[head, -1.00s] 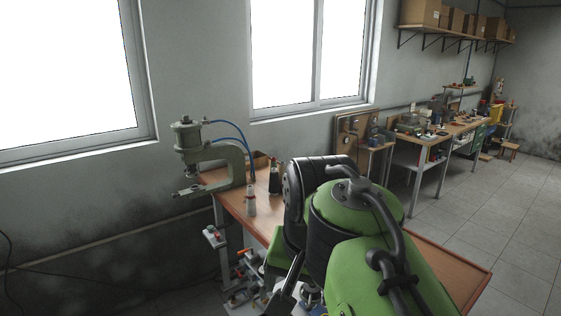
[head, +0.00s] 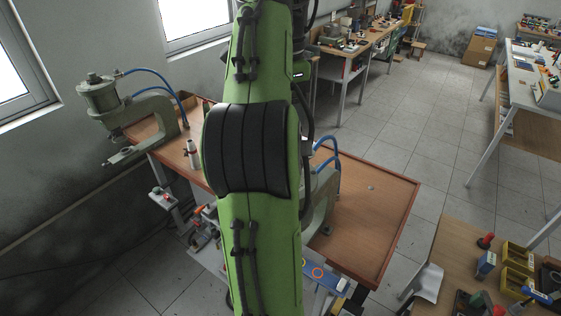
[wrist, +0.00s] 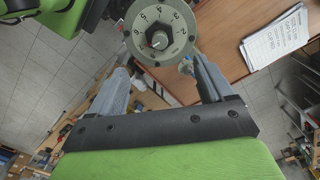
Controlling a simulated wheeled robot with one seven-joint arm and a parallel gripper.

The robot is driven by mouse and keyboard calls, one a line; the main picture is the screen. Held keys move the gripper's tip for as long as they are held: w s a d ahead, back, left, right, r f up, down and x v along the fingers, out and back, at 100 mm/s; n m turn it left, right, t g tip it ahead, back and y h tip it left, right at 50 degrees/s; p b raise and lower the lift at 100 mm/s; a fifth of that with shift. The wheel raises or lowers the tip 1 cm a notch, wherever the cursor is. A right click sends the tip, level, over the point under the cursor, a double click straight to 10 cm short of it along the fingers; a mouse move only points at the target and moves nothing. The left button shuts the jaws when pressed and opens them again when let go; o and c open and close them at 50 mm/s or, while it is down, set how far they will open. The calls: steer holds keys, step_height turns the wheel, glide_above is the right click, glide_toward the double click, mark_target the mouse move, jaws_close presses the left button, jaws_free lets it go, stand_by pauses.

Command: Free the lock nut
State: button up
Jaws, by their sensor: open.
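In the wrist view my gripper (wrist: 161,68) is open, its two grey fingers apart. A round grey dial (wrist: 160,33) with digits around its face and a small red mark at its centre sits just beyond the fingertips, roughly between them. In the head view my green and black arm fills the middle and hides the gripper. A grey-green press (head: 150,120) with a blue hose stands at the left of the bench. A second press (head: 322,195) shows partly behind my arm.
The wooden bench (head: 375,215) has a raised rim and is mostly bare at its right. A printed sheet (wrist: 274,38) lies on wood in the wrist view. A side table (head: 455,255) at the lower right holds yellow bins (head: 515,270) and tools. Tiled floor is open between.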

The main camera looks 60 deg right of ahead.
steer(key=f, duration=0.6)
steer(key=shift+s+f, duration=0.2)
steer(key=shift+s, duration=0.1)
steer(key=f+b, duration=0.1)
steer(key=f, duration=0.2)
steer(key=f+b, duration=0.2)
steer(key=f, duration=0.2)
steer(key=shift+w, duration=0.2)
steer(key=shift+r, duration=0.1)
steer(key=shift+r, duration=0.1)
steer(key=shift+c, duration=0.6)
steer(key=c, duration=0.9)
